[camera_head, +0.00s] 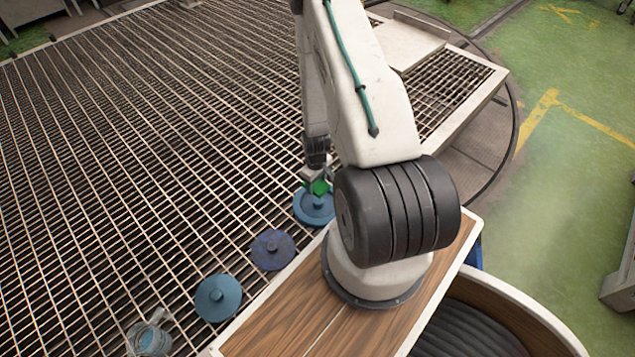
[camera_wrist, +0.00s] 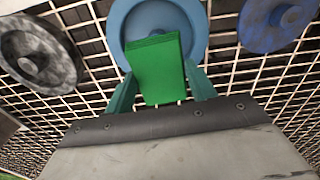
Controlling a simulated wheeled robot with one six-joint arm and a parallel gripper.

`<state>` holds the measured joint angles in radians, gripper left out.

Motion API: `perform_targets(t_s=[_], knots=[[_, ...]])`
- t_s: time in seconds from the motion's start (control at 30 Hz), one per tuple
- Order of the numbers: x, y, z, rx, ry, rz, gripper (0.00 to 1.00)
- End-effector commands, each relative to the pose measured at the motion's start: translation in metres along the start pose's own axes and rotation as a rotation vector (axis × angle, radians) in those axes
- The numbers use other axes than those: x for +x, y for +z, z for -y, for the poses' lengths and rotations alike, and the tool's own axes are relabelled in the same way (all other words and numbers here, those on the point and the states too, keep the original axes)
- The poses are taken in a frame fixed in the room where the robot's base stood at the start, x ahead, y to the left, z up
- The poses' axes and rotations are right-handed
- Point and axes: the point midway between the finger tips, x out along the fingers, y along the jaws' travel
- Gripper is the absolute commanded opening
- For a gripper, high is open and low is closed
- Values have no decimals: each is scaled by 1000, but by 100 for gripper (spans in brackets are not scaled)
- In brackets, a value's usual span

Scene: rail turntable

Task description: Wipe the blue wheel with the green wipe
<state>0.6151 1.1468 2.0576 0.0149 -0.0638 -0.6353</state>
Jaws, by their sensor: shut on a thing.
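My gripper (camera_head: 313,180) is shut on the green wipe (camera_head: 320,188). In the wrist view the wipe (camera_wrist: 157,70) is a flat green block between the two teal fingers of my gripper (camera_wrist: 160,84). The blue wheel (camera_head: 304,213) is a round disc lying flat on the grating, directly below the wipe. In the wrist view the blue wheel (camera_wrist: 122,22) is partly covered by the wipe. I cannot tell whether wipe and wheel touch.
A darker, blotchy blue wheel (camera_head: 273,250) and a teal wheel (camera_head: 218,298) lie on the grating (camera_head: 130,130). A glass jug (camera_head: 150,339) stands at the lower left. A mottled grey wheel (camera_wrist: 42,58) shows in the wrist view. The grating's left side is clear.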

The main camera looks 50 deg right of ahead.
Motion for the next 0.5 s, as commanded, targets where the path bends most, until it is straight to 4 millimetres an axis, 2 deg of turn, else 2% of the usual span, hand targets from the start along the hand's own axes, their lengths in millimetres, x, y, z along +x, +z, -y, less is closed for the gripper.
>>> perform_targets(t_s=[0.17, 0.5], knots=[[12, 5, -4, 2, 0, 1, 37], [52, 5, -4, 1, -1, 1, 37]])
